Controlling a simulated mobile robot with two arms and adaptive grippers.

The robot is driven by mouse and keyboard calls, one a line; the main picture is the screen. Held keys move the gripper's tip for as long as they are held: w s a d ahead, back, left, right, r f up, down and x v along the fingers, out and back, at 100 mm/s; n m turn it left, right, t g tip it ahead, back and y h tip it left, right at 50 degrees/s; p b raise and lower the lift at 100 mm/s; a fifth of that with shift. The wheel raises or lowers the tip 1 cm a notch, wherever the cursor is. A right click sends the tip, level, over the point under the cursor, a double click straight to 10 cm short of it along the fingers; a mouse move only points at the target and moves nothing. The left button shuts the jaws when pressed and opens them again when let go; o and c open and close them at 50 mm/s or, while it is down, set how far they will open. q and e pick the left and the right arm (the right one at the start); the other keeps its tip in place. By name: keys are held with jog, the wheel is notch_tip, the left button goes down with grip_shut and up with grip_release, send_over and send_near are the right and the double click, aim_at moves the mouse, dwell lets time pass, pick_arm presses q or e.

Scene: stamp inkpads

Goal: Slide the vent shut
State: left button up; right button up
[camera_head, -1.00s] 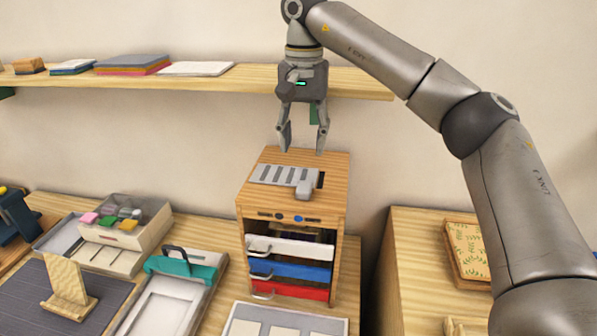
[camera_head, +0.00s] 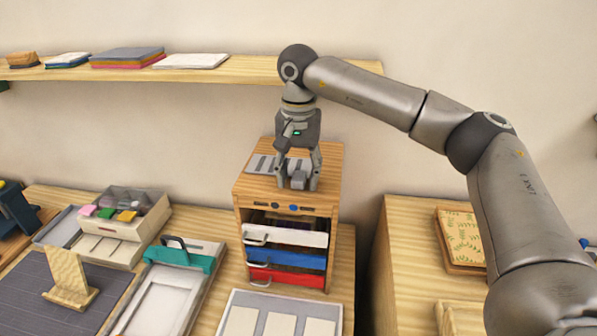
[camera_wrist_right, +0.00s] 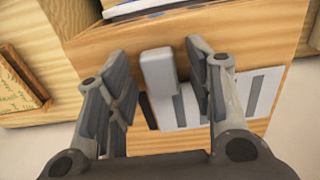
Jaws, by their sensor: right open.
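The vent is a grey slotted plate (camera_head: 262,164) on top of a small wooden cabinet (camera_head: 325,165). A grey block-shaped knob (camera_head: 298,180) stands at the plate's right end. In the right wrist view the knob (camera_wrist_right: 159,72) stands up between the fingers, and dark slots show in the plate (camera_wrist_right: 190,108). My right gripper (camera_head: 299,184) is lowered over the cabinet top, fingers apart on either side of the knob. In the wrist view the gripper (camera_wrist_right: 157,75) is open, with a gap visible to the left of the knob. My left gripper is not in view.
The cabinet front has white, blue and red drawers (camera_head: 286,260) with handles. A shelf (camera_head: 230,76) runs along the wall behind. A caddy with colored pads (camera_head: 130,222) and a teal-clamped frame (camera_head: 180,285) stand left. A pale tray (camera_head: 235,298) lies in front.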

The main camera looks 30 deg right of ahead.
aim_at(319, 187)
grip_shut()
jog(key=shift+s+d+b, duration=0.2)
jog(key=shift+s+d, duration=0.5)
jog(key=shift+d, duration=0.2)
jog(key=shift+s+d+b, duration=0.2)
jog(key=shift+s+d, duration=0.45)
jog(key=shift+d, duration=0.25)
jog(key=shift+w+a, duration=0.1)
jog(key=shift+c, duration=1.8)
grip_release()
jog(key=o, duration=0.4)
jog(key=shift+s+d, duration=0.2)
jog(key=shift+c, duration=0.2)
jog(key=shift+w+a, duration=0.1)
